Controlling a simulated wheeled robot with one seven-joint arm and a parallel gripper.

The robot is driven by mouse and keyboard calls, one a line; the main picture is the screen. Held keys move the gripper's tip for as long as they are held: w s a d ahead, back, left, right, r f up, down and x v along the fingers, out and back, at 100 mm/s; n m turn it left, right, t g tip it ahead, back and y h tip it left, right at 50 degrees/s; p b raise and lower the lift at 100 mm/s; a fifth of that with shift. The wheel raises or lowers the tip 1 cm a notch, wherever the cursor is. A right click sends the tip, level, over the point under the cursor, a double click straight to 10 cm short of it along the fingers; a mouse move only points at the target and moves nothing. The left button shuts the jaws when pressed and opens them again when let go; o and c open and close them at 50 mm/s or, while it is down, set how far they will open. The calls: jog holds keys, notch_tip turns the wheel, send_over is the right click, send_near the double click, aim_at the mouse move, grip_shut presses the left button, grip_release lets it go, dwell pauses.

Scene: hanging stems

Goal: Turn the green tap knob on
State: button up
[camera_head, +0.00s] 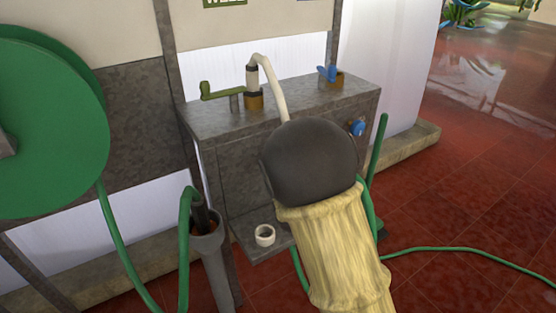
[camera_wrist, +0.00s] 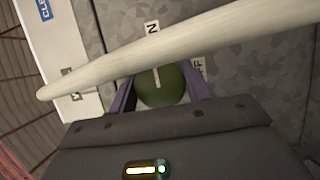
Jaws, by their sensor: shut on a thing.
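The green tap knob (camera_wrist: 170,98) is a round dark green knob with a white line on its face, in the middle of the wrist view. My gripper (camera_wrist: 160,86) has its purple fingers on both sides of it and is shut on it. The white line points toward a label ending in "N" (camera_wrist: 152,27). A second label showing "F" (camera_wrist: 197,68) is to the right of the knob. The pale pipe (camera_wrist: 215,38) crosses in front and hides parts of both labels. In the head view the knob and fingertips are hidden behind my dark wrist.
The grey stone cabinet (camera_head: 300,105) carries a green crank (camera_head: 215,92), a blue tap (camera_head: 328,73) and a blue side knob (camera_head: 357,128). A white ring (camera_head: 265,235) sits on a low shelf. A green hose reel (camera_head: 50,120) stands left.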

jog(key=shift+f, duration=0.1)
dwell(0.3)
jog(key=o, duration=1)
jog(key=shift+c, duration=0.2)
jog(key=s+d+b, duration=0.1)
jog(key=s+b, duration=0.6)
jog(key=s, duration=0.1)
jog(key=s+d+b, duration=0.2)
jog(key=s+b, duration=0.4)
jog(key=s, duration=0.3)
jog(key=shift+d+b, duration=0.25)
jog(key=shift+b, duration=0.15)
